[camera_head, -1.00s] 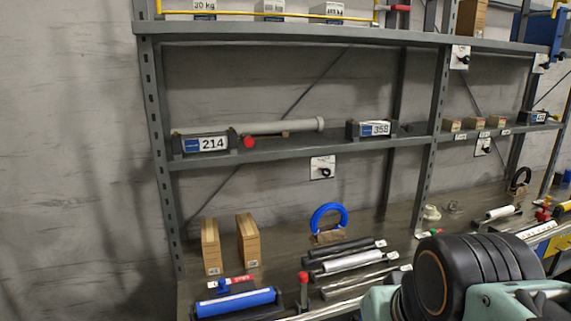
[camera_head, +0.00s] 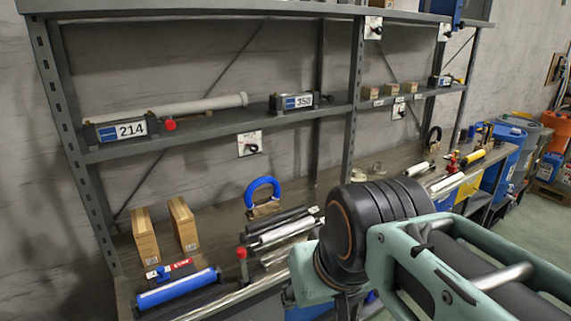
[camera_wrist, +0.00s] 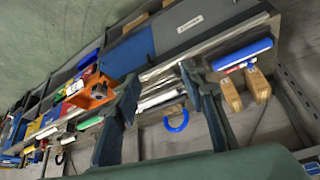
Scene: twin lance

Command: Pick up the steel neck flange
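A small pale grey, round piece (camera_head: 378,167) lies on the workbench, right of the blue ring and behind my arm's dark joint. It may be the steel neck flange, but it is too small to be sure. A second pale lump sits just beside it, partly hidden by my arm. I cannot make out either piece in the wrist view. My gripper (camera_wrist: 160,78) shows there with its two dark fingers apart and nothing between them up close. It is well away from the bench. The head view shows my arm, but not clearly the fingers.
A shelf (camera_head: 215,127) runs above the bench. Blue barrels (camera_head: 508,150) stand at the right.

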